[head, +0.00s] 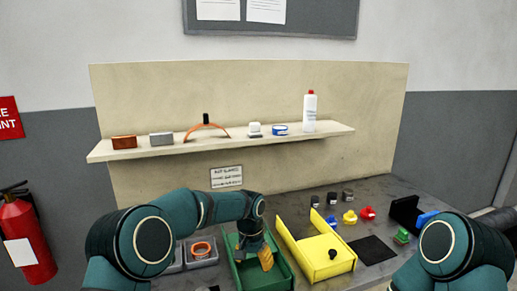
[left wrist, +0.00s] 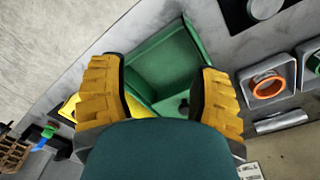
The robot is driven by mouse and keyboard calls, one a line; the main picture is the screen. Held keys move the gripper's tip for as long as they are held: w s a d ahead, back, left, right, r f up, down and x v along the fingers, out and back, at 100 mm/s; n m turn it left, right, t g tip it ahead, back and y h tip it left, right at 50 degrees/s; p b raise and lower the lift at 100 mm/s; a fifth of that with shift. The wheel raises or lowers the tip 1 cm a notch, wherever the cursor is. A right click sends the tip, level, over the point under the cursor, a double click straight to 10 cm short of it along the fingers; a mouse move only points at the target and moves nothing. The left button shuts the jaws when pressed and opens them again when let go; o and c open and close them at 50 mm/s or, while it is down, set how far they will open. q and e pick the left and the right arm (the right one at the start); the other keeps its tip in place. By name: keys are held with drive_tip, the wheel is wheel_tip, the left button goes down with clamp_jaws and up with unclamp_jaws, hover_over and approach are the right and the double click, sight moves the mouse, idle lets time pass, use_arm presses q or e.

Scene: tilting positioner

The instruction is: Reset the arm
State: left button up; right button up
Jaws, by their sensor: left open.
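My left gripper (head: 265,258) hangs fingers-down over the green tray (head: 284,271) in the head view. In the left wrist view its two yellow ridged fingers (left wrist: 160,98) stand wide apart with nothing between them. The green tray (left wrist: 165,58) lies beyond and between them. I cannot tell whether the fingers touch it. A dark knob shows in the green tray in the wrist view. My right arm shows at the lower right of the head view, but its gripper is out of the picture.
A yellow tray (head: 322,268) with a black knob (head: 332,254) stands right of the green one. Grey bins (head: 202,262), one with an orange ring (head: 201,249), are on the left. Small coloured parts (head: 367,213) lie at the back right. A shelf (head: 220,142) spans behind.

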use_arm(q)
drive_tip(key=s+a+f+n+h, duration=0.3)
drive_tip(key=s+f, duration=0.9)
drive_tip(key=f, duration=0.4)
drive_tip(key=s+a+f+n+t, duration=0.1)
drive_tip(key=s+a+f+n, duration=0.15)
drive_tip(key=s, duration=0.55)
drive_tip(key=s+a+f+n+t, duration=0.1)
drive_tip(key=s+a+f+n, duration=0.1)
drive_tip(key=s+a, duration=0.35)
wheel_tip(320, 180, down, 6)
drive_tip(key=s+d+b, duration=0.1)
drive_tip(key=d+b, duration=0.1)
drive_tip(key=b, duration=0.4)
drive_tip(key=shift+s, duration=0.4)
use_arm(e)
wheel_tip(320, 180, down, 7)
drive_tip(key=shift+w+a, duration=0.2)
drive_tip(key=shift+r, duration=0.15)
